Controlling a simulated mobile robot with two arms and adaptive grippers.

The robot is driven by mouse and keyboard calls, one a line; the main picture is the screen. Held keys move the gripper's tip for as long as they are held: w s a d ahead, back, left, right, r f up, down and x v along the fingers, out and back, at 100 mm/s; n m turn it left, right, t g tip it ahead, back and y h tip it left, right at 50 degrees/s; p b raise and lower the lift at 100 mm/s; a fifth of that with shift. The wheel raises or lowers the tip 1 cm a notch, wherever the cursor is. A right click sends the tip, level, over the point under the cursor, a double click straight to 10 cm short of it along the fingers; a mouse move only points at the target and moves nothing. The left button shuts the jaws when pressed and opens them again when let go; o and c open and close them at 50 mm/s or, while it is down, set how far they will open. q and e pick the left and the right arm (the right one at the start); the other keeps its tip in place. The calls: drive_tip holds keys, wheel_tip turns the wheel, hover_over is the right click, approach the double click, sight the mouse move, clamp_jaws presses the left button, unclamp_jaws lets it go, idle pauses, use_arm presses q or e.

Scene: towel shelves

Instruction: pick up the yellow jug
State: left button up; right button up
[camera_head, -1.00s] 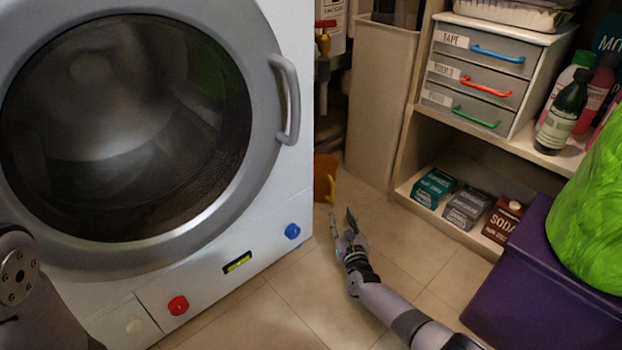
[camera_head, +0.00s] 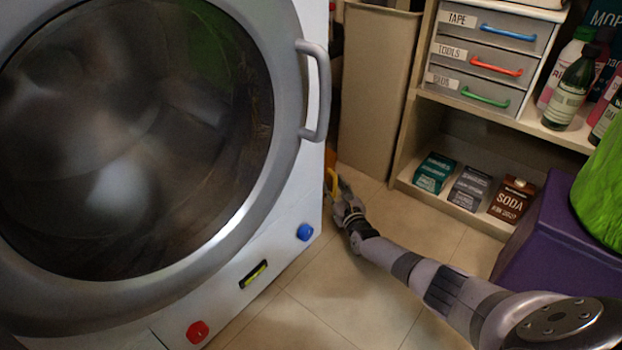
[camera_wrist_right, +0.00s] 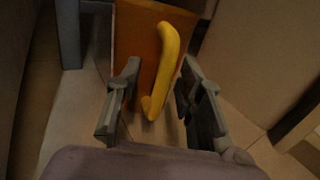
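The yellow jug shows in the right wrist view as an orange-yellow body (camera_wrist_right: 138,48) with a bright yellow handle (camera_wrist_right: 166,62). It stands on the floor beside the washing machine. In the head view only a small yellow part of the jug (camera_head: 333,183) shows; the machine hides most of it. My right gripper (camera_head: 343,198) is low near the floor at the jug. In the right wrist view its two fingers (camera_wrist_right: 157,103) are apart, one on each side of the handle, with gaps between. My left gripper is not in view.
The white washing machine (camera_head: 290,185) with its round door stands close on the left of my right arm. A tall beige bin (camera_head: 375,95) is behind the jug. A shelf with boxes (camera_head: 470,187) and a purple box (camera_head: 560,240) are at right. Tiled floor (camera_head: 330,290) is clear in front.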

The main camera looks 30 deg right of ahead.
drive_tip(key=shift+c, duration=0.5)
clamp_jaws()
